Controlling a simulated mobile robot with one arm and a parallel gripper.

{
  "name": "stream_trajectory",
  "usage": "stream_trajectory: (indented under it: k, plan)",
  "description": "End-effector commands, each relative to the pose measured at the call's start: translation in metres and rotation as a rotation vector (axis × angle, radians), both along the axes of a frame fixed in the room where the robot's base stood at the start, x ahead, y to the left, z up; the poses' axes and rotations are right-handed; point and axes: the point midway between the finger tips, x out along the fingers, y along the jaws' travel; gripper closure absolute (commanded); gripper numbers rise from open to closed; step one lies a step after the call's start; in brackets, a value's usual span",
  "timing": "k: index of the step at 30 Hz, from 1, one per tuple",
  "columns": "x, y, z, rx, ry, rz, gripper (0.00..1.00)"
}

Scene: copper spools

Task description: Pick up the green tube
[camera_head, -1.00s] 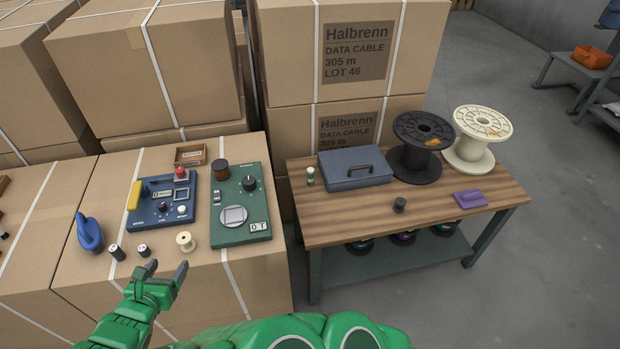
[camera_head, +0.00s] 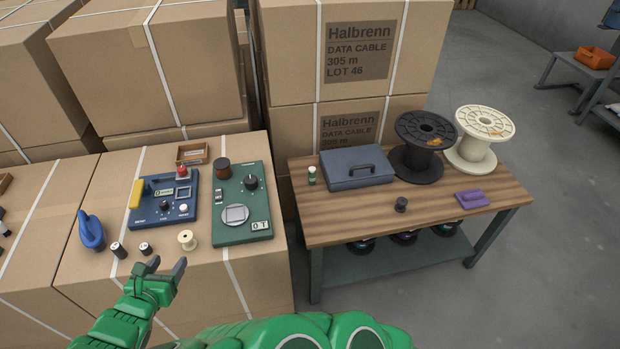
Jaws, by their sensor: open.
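A small green tube with a white band (camera_head: 312,175) stands upright near the left edge of the wooden bench top, beside a blue-grey metal case. My gripper (camera_head: 167,265) is open and empty. It appears in front of the near part of the left cardboard box, well to the left of the tube and nearer to me. Nothing hides the tube.
The bench (camera_head: 420,215) also holds the case (camera_head: 350,172), a black spool (camera_head: 418,158), a cream spool (camera_head: 478,150), a small dark spool (camera_head: 401,205) and a purple object (camera_head: 474,199). Blue (camera_head: 160,213) and green (camera_head: 243,215) devices lie on the left box.

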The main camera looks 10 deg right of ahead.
Motion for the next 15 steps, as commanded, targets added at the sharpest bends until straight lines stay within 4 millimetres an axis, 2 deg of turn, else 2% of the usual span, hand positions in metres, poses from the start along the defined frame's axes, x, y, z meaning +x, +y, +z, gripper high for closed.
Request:
stream_trajectory:
  k: [4, 11, 15]
  plan:
    - [0.0, 0.0, 0.02, 0.003, -0.001, 0.001, 0.39]
    - [0.0, 0.0, 0.043, 0.002, -0.001, 0.0, 0.39]
    - [0.02, -0.005, 0.043, -0.087, 0.013, 0.035, 0.39]
